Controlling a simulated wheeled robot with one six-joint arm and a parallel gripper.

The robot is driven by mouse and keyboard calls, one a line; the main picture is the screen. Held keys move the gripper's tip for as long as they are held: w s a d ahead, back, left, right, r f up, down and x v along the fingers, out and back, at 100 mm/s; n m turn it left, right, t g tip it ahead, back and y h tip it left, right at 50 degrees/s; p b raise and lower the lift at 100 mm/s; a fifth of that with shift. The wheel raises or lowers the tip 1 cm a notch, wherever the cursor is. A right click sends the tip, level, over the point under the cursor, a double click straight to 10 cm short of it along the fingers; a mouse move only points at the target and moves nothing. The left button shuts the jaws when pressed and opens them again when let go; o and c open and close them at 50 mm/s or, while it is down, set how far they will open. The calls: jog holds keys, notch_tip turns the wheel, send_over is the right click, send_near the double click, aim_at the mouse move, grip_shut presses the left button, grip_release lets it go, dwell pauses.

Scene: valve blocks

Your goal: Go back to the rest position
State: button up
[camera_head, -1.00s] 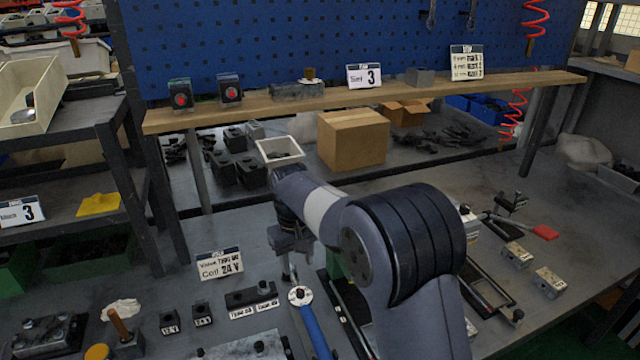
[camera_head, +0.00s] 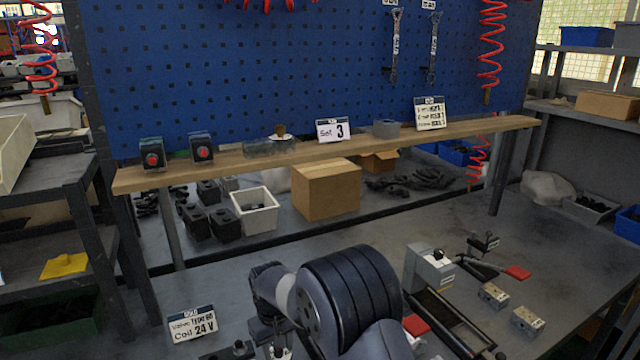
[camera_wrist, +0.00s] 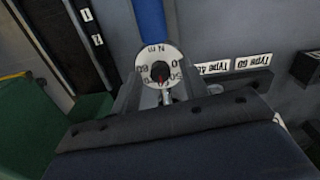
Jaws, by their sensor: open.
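My gripper (camera_head: 268,340) is at the bottom edge of the head view, partly cut off, above the bench. In the wrist view my gripper (camera_wrist: 158,88) is open. A round white dial with numbers (camera_wrist: 146,60), on a tool with a blue handle (camera_wrist: 150,12), shows between and beyond the fingers. It looks apart from them, but the exact gap cannot be told. My arm is folded low at the front middle of the head view.
A valve-type sign (camera_head: 192,325) stands left of my gripper. A grey-white block device (camera_head: 428,268), a red-handled tool (camera_head: 516,272) and small metal blocks (camera_head: 528,320) lie to the right. A wooden shelf (camera_head: 370,145) spans behind.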

notch_tip(320, 180, up, 11)
jog(key=b, duration=0.1)
notch_tip(320, 180, down, 11)
jog(key=shift+f+p, duration=0.1)
jog(key=shift+p, duration=0.45)
jog(key=m+p, duration=0.1)
jog(key=m, duration=0.3)
jog(key=shift+r+p, duration=0.2)
jog(key=shift+p, duration=0.2)
jog(key=m+p, duration=0.3)
jog(key=m, duration=0.2)
notch_tip(320, 180, up, 11)
jog(key=s+b, duration=0.2)
jog(key=b, duration=0.1)
jog(key=shift+s+d+r, duration=0.2)
jog(key=shift+s+d, duration=0.2)
